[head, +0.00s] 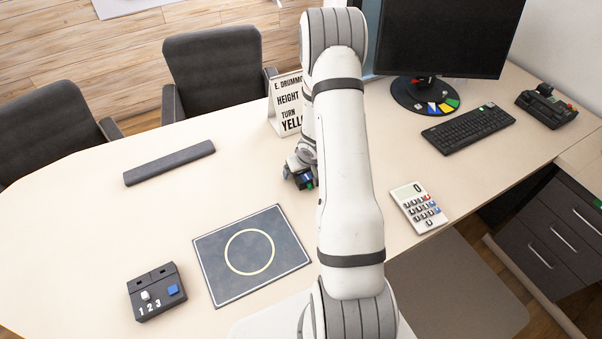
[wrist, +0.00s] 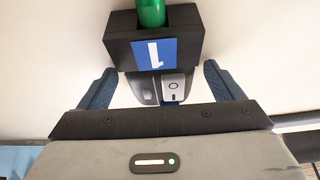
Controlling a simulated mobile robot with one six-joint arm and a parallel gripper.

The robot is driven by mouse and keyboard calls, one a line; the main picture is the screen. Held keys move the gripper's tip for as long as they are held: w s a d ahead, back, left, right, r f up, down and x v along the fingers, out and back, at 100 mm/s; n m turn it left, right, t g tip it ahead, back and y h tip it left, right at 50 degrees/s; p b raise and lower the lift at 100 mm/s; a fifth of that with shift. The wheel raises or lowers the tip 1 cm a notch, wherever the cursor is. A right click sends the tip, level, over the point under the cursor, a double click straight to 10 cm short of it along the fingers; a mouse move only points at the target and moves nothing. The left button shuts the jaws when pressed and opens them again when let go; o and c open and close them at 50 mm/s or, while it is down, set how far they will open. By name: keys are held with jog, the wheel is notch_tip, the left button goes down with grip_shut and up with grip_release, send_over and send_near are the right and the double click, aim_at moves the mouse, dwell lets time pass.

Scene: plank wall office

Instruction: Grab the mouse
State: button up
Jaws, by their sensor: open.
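My gripper (wrist: 160,72) is open, with its two blue-grey fingers wide apart in the wrist view. A small dark grey thing (wrist: 146,90) with a silver panel and a round mark lies between them. It may be the mouse, but I cannot tell for sure. A black block (wrist: 193,46) with a blue label and a green cylinder (wrist: 151,12) in its top is just beyond and partly covers it. In the head view my gripper (head: 303,168) is low over the desk, mostly hidden by my arm. No mouse can be clearly made out there.
A sign (head: 287,104) stands behind my gripper. A dark mat (head: 210,250) with a ring, a numbered button box (head: 157,306) and a grey bar (head: 170,162) lie left. A calculator (head: 418,206), keyboard (head: 468,130) and monitor (head: 450,35) are right. The left desk is mostly clear.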

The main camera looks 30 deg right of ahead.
jog(key=c, duration=1.1)
jog(key=shift+r, duration=0.1)
